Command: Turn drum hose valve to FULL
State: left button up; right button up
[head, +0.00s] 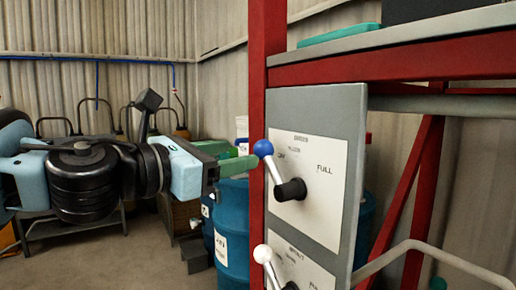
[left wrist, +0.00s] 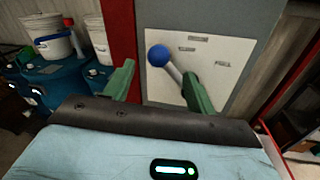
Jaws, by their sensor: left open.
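A grey panel (head: 350,115) carries two lever valves on white plates. The upper lever has a blue knob (head: 263,148) and a black hub (head: 290,190); it points up and left, near small lettering. FULL (head: 323,169) is printed to the right of the hub. The plate's heading is too small to read surely. My left gripper (head: 238,165) is open, its green fingers just left of the blue knob. In the left wrist view the knob (left wrist: 158,55) appears between the fingertips (left wrist: 160,80), contact unclear; the right finger hides part of the lever. My right gripper is not in view.
A lower lever with a white knob (head: 262,254) sits below on its own plate. A red post (head: 265,80) stands at the panel's left edge. Blue drums (head: 232,235) stand behind my gripper. A bent rail (head: 430,250) runs at lower right.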

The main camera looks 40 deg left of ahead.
aim_at(257, 151)
pick_arm(q)
jog(key=w, duration=0.3)
jog(key=w+d, duration=0.1)
jog(key=w, duration=0.1)
jog(key=shift+w+f, duration=0.1)
jog(key=shift+f, duration=0.05)
jog(key=shift+w+d+b, duration=0.15)
jog(key=shift+w+b, duration=0.25)
jog(key=shift+w, duration=0.35)
jog(key=shift+c, duration=0.2)
grip_shut()
